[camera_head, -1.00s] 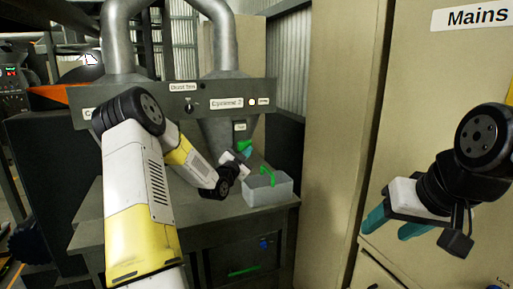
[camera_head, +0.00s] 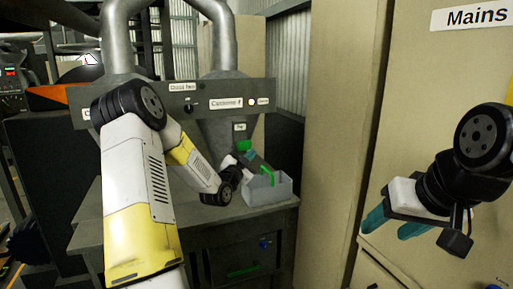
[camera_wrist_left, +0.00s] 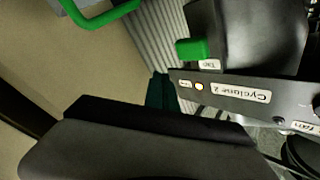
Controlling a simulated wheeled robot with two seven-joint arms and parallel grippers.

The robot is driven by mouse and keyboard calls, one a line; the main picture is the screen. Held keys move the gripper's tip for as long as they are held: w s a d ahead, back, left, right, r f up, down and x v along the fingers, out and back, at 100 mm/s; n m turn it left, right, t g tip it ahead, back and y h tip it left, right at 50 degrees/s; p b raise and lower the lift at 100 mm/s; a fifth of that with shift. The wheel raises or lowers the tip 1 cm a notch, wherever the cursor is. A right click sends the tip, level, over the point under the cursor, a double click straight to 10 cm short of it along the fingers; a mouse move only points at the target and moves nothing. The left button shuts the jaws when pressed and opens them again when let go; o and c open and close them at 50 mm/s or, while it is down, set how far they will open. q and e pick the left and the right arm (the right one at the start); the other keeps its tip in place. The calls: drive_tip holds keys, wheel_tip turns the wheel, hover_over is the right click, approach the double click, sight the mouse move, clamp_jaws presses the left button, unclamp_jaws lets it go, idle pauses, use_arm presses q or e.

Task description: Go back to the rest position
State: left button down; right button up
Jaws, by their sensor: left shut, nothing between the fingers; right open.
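My left gripper (camera_head: 251,157) is beside the hopper outlet under the panel, above the left side of the grey bin (camera_head: 270,193). Its teal fingers (camera_wrist_left: 162,92) are together and empty in the left wrist view. The green tap handle (camera_head: 244,146) is just behind the fingers in the head view; it also shows in the left wrist view (camera_wrist_left: 192,48), apart from them. The bin has a green handle (camera_head: 268,175), which shows at the top left of the wrist view (camera_wrist_left: 104,18). My right gripper (camera_head: 390,224) is open and empty in front of the beige cabinet.
The bin stands on a dark metal bench (camera_head: 225,228). A panel (camera_head: 205,99) labelled Cyclone 2 is above it, with the grey cone hopper (camera_head: 221,134) below. The beige cabinet (camera_head: 405,95) marked Mains is close to my right gripper.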

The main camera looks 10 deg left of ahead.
use_arm(q)
drive_tip(key=s+d+r+n+g+y, duration=0.1)
drive_tip(key=s+d+r+g, duration=0.15)
drive_tip(key=s, duration=0.25)
drive_tip(key=s+d+r+n+g+y, duration=0.1)
drive_tip(key=s+d+r+g, duration=0.1)
drive_tip(key=s+r+g, duration=0.3)
drive_tip(key=s+d+f+n+g, duration=0.1)
drive_tip(key=s+n+g, duration=0.1)
drive_tip(key=s, duration=1.4)
drive_tip(key=s+d+f+n+g, duration=0.1)
drive_tip(key=s+n, duration=0.4)
drive_tip(key=s, duration=1.1)
drive_tip(key=shift+d+f+g, duration=0.2)
drive_tip(key=shift+d+g, duration=0.35)
drive_tip(key=shift+g, duration=0.7)
drive_tip(key=c, duration=2.2)
unclamp_jaws()
